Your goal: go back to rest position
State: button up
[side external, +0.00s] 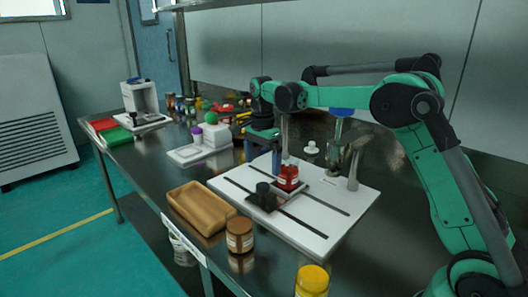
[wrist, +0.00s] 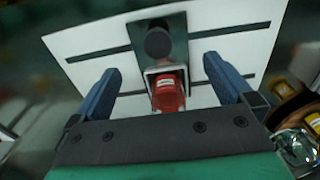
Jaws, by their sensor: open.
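My gripper (side external: 262,158) hangs over the far side of the white sieve plate, open, its blue fingers pointing down. In the wrist view its two blue fingers (wrist: 161,64) are wide apart with nothing held. A red jar with a pale label (side external: 288,177) stands in a small square holder on the plate. In the wrist view the red jar (wrist: 167,95) appears in the gap between the fingers, touching neither. A black round knob (side external: 263,190) sits beside the jar on a dark clamp piece; it also shows in the wrist view (wrist: 158,42).
The white plate (side external: 325,228) has dark slots and metal posts at its right. A tan tray (side external: 201,208), a brown jar (side external: 239,235) and a yellow-lidded jar (side external: 312,281) are near the front. A white scale (side external: 200,149) and several small jars stand farther back.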

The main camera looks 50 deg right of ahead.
jog(key=shift+r, duration=0.35)
jog(key=shift+s+a+r+n, duration=0.2)
jog(key=shift+r+n, duration=0.05)
jog(key=shift+n, duration=0.05)
jog(key=s+a+r+n+t, duration=0.3)
jog(key=s+a+r+n, duration=0.15)
jog(key=s+n, duration=0.3)
jog(key=s+a+f+n+t, duration=0.4)
jog(key=s+n, duration=0.4)
jog(key=n, duration=0.2)
jog(key=shift+s, duration=0.35)
jog(key=shift+r, duration=0.1)
dwell(0.3)
